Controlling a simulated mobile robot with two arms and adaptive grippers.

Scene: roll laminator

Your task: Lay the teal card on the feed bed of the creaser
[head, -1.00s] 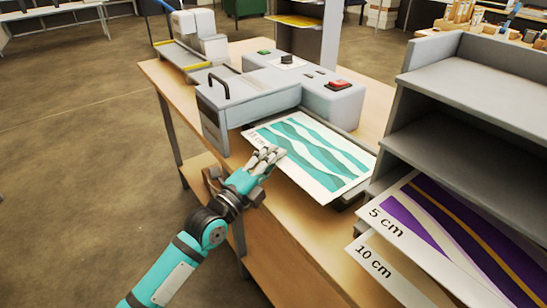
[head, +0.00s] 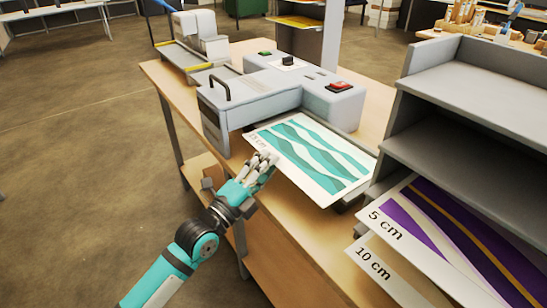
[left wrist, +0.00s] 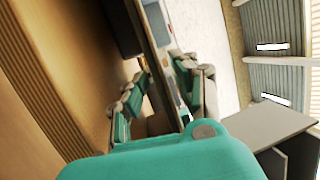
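The teal card (head: 312,158), white with wavy teal bands, lies flat at the front of a grey machine (head: 285,85) with a black handle and a red switch. A dark bed edge shows under the card's right corner. I cannot tell for sure whether this machine is the creaser. My left gripper (head: 263,160) is at the card's near left edge. In the left wrist view its fingers (left wrist: 168,90) stand apart, with a table edge and a pale surface beyond them. Nothing is clearly held. My right gripper is in neither view.
A second machine with yellow-edged beds (head: 185,60) stands at the table's far left. The wooden table's (head: 290,215) near edge lies below the card.

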